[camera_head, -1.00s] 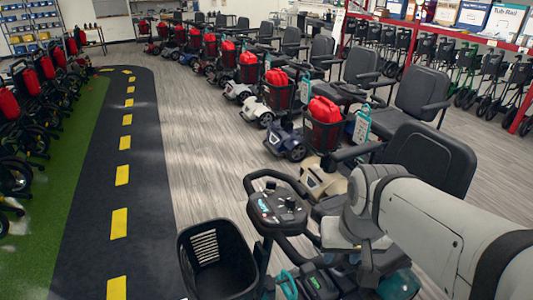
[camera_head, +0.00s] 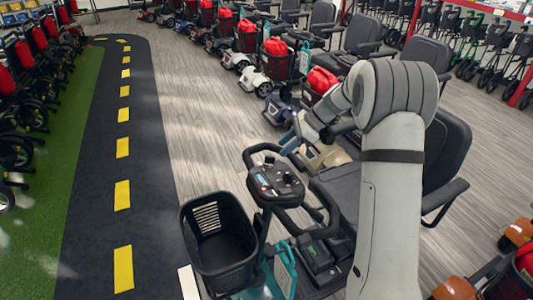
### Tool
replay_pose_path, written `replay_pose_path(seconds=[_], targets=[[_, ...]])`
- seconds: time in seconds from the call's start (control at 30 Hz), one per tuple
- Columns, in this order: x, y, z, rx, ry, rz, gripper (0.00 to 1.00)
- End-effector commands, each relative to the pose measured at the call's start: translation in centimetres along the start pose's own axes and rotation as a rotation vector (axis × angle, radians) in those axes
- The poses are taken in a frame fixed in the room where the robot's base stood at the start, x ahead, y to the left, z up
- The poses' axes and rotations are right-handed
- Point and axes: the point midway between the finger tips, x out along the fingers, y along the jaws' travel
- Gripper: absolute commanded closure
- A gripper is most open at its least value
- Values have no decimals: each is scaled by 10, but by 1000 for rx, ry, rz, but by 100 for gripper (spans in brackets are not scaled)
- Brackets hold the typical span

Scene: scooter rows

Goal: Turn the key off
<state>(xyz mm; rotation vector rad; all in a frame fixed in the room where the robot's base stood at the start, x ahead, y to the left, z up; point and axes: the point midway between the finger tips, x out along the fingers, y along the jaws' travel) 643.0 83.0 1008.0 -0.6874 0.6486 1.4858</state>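The nearest scooter's control console (camera_head: 276,183) is a dark panel with a small blue display, set between black looped handlebars. Its key is too small to make out, so I cannot tell its position. My gripper (camera_head: 296,138) is at the end of my arm, which rises at the right and bends over to the left. It appears above and beyond the console, apart from it in the picture. Its fingers are small and blend with the scooter behind, so their opening is unclear.
A black basket (camera_head: 218,245) hangs at the scooter's front. The scooter's black seat (camera_head: 446,165) is partly behind my arm. A row of scooters with red bags (camera_head: 322,80) stretches beyond. A dark path with yellow dashes (camera_head: 122,195) lies clear at left.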

Motion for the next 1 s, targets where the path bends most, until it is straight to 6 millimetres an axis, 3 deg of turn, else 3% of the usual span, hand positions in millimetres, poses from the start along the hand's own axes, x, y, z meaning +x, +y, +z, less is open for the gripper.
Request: replay_pose_path(seconds=[0.1,0.23,0.7,1.0], targets=[[11,-18,-7,89,-46,0,64],[18,-25,-10,133,-69,0,64],[83,-26,-4,138,-72,3,64],[96,-26,-4,136,-71,1,64]])
